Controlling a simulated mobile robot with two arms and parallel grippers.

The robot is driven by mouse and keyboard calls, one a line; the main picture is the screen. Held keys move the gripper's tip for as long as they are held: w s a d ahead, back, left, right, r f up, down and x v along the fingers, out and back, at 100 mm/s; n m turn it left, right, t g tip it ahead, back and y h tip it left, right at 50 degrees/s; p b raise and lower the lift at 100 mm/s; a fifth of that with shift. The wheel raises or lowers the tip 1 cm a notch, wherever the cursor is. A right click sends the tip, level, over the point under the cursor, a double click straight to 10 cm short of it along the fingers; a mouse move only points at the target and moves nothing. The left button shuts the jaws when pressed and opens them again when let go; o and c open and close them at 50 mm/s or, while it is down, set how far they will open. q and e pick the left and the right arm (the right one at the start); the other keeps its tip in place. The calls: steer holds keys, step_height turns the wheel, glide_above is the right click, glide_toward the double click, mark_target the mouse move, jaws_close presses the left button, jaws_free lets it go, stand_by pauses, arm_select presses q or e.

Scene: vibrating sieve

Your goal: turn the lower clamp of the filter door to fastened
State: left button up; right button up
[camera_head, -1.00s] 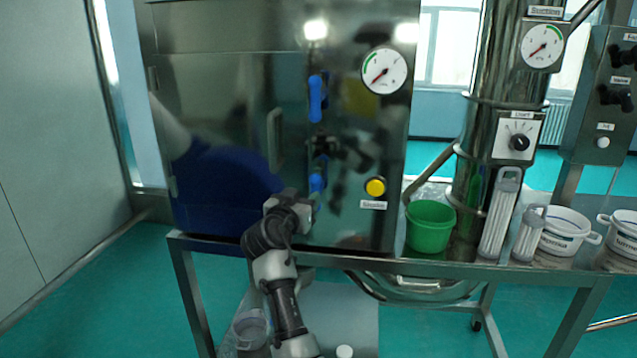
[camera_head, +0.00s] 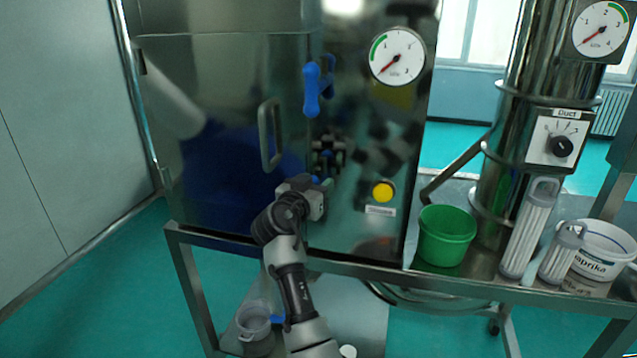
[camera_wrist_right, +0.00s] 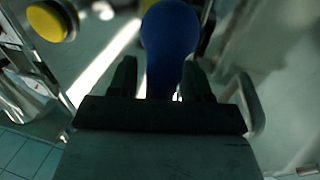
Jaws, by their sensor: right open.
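The filter door (camera_head: 225,150) of the steel cabinet is closed, with a bar handle (camera_head: 268,135). The upper clamp's blue lever (camera_head: 312,92) hangs roughly vertical by the door's right edge. My right gripper (camera_head: 322,186) is at the lower clamp, which it mostly hides in the head view. In the right wrist view the lower clamp's blue rounded handle (camera_wrist_right: 170,42) lies ahead of and between the open fingers of my right gripper (camera_wrist_right: 158,80). I cannot tell whether they touch it. My left gripper is not in view.
A yellow button (camera_head: 383,192) is right of the lower clamp, with a gauge (camera_head: 397,56) above. A green bucket (camera_head: 446,236) and clear cylinders (camera_head: 530,228) stand on the steel table to the right. The table edge (camera_head: 345,268) runs below my right gripper.

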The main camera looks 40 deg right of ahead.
steer(key=shift+a, duration=0.1)
steer(key=shift+c, duration=1.4)
steer(key=c, duration=0.5)
